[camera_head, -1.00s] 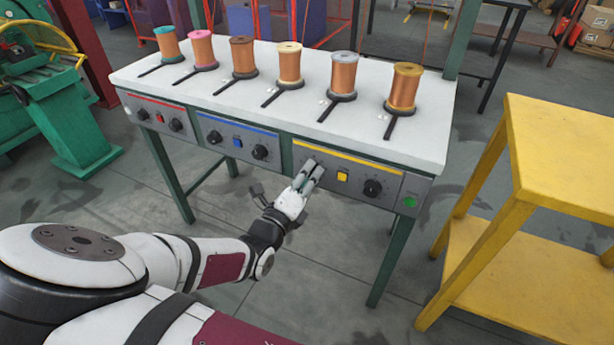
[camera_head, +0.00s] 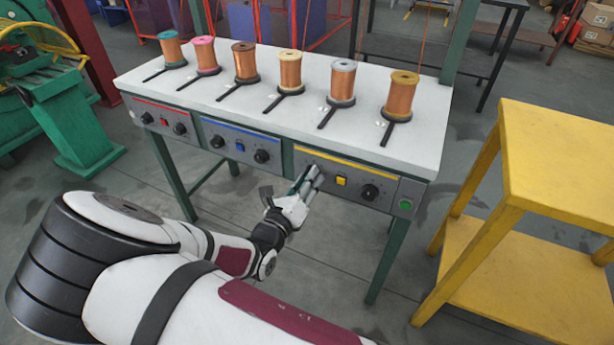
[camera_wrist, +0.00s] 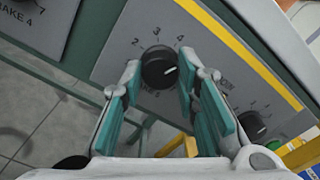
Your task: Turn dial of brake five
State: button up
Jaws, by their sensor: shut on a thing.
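The dial of brake five is the left dial of the yellow-striped panel (camera_head: 330,172). In the wrist view this black round dial (camera_wrist: 159,66) shows with a white mark on its right side and numbers 2, 3 and 4 around its upper rim. My gripper (camera_head: 313,171) reaches up to it from the front and hides it in the head view. In the wrist view my gripper's two teal-padded fingers (camera_wrist: 160,80) lie one on each side of the dial, shut on it.
Right of my gripper are a yellow button (camera_head: 341,181), another black dial (camera_head: 370,192) and a green button (camera_head: 405,204). Copper spools (camera_head: 290,72) stand on the white table top (camera_head: 240,112). A yellow table (camera_head: 560,150) stands at the right.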

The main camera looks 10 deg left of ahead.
jog(key=shift+m+p, duration=0.45)
jog(key=shift+m, duration=0.85)
jog(key=o, duration=1.2)
jog(key=shift+c, duration=0.2)
jog(key=v, duration=1.2)
